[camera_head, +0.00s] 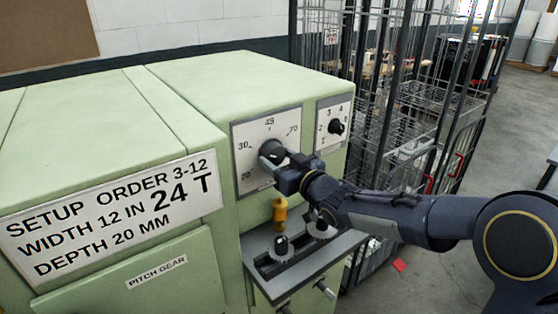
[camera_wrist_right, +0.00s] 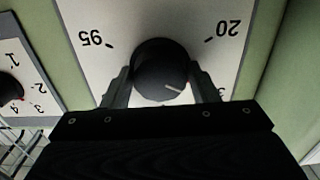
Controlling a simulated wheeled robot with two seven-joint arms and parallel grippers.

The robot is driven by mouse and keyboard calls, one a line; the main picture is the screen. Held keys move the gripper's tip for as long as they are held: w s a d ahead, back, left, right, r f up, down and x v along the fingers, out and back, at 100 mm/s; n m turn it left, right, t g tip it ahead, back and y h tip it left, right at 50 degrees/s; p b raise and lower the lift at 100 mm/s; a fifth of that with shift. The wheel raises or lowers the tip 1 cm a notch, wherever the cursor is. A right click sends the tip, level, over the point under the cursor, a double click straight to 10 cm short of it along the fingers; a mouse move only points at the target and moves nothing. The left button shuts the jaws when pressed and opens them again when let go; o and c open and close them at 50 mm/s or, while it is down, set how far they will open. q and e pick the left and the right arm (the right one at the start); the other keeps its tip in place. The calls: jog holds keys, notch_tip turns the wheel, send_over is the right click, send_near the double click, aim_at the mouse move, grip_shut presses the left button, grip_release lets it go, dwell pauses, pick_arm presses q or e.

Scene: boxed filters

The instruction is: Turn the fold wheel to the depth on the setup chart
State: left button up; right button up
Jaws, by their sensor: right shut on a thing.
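The setup chart (camera_head: 110,215) on the green machine reads SETUP ORDER 3-12, WIDTH 12 IN, 24 T, DEPTH 20 MM. The fold wheel, a black knob (camera_head: 271,151), sits on a white dial plate (camera_head: 243,134) marked 20, 30, 45, 70 and, in the wrist view, 95. My right gripper (camera_head: 284,168) is shut on the knob, one finger on each side. In the right wrist view the knob (camera_wrist_right: 160,62) appears upside down between the gripper's fingers (camera_wrist_right: 161,80). Its white line points lower right, below the 20 and towards a partly hidden number starting with 3. My left gripper is not in view.
A smaller black knob (camera_head: 336,127) sits on a numbered plate to the right. Below are a yellow-orange handle (camera_head: 280,211) and a grey ledge (camera_head: 334,246) with toothed wheels. A PITCH GEAR label (camera_head: 157,272) is on the front. A wire cage cart (camera_head: 415,120) stands behind my right arm.

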jog(key=shift+f+n+b, duration=0.2)
jog(key=shift+n+b, duration=0.2)
jog(key=shift+b, duration=0.25)
jog(key=n+b, duration=0.4)
jog(key=b, duration=0.1)
jog(key=shift+d, duration=0.1)
jog(key=n+b, duration=0.2)
jog(key=n, duration=0.1)
jog(key=shift+w+n+b, duration=0.1)
jog(key=shift+n+b, duration=0.2)
jog(key=shift+r+n+b, duration=0.25)
jog(key=shift+n+b, duration=0.5)
jog(key=shift+n, duration=0.85)
jog(key=o, duration=1)
jog(key=shift+c, duration=0.2)
jog(key=shift+d, duration=0.1)
